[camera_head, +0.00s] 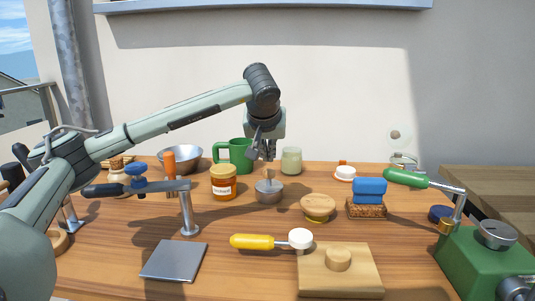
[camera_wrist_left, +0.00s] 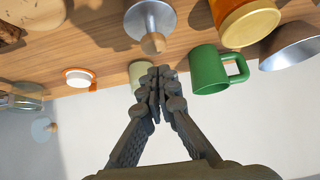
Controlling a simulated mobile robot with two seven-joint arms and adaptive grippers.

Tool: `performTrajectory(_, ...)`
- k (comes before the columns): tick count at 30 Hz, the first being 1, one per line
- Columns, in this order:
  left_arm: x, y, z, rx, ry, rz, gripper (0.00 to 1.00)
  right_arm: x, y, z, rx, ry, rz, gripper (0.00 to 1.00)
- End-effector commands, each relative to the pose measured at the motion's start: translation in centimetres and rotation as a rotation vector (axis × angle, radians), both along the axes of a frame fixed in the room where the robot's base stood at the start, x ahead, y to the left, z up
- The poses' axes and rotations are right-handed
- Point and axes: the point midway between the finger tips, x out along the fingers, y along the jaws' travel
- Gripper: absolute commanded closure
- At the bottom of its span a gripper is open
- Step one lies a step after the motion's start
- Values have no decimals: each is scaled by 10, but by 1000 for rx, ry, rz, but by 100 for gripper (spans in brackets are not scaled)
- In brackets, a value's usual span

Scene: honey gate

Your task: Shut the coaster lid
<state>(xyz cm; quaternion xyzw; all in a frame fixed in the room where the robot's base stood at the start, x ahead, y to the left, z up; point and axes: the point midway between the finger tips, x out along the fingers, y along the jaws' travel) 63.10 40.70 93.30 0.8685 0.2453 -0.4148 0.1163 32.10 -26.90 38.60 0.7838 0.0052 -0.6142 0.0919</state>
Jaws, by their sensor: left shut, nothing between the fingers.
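My left gripper (camera_head: 263,153) is shut and empty, its fingers pointing down above the back of the table, over a round grey metal piece with a wooden knob (camera_head: 268,188). In the left wrist view the closed fingertips (camera_wrist_left: 156,78) are apart from that metal piece (camera_wrist_left: 150,25). No part is plainly marked as the coaster lid. A round wooden piece (camera_head: 318,205) sits on a yellowish base right of the metal piece; I cannot tell whether it is a lid. My right gripper is not in view.
A green mug (camera_head: 238,153), honey jar (camera_head: 223,184) and pale cup (camera_head: 291,161) stand near the gripper. A blue block on a brush (camera_head: 368,192) is to the right. A lever on a post (camera_head: 187,210), grey plate (camera_head: 174,260) and wooden board (camera_head: 318,277) are in front.

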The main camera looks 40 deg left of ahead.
Motion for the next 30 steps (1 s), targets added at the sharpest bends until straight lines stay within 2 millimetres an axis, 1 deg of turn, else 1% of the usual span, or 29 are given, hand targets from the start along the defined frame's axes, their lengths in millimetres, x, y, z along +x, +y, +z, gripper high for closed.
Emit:
performTrajectory(1, 0, -1, 12, 0, -1, -1, 100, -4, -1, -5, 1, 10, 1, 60)
performTrajectory(3, -1, -3, 19, -1, -2, -1, 100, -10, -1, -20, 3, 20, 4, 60)
performTrajectory(5, -1, -3, 21, 0, -3, -1, 100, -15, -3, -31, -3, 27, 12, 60)
performTrajectory(11, -3, -5, 37, 0, -3, -1, 100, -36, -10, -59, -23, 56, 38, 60)
performTrajectory(12, -10, -10, 34, -1, -4, -3, 100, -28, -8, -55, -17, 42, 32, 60)
performTrajectory(13, -15, -13, 35, 0, -4, -4, 100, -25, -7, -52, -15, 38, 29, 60)
performTrajectory(24, -69, -45, 51, 1, -4, -3, 100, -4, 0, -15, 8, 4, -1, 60)
performTrajectory(27, -78, -52, 54, 0, -3, -3, 100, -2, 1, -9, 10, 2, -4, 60)
performTrajectory(30, -84, -55, 56, 0, -3, -1, 100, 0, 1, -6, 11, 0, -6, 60)
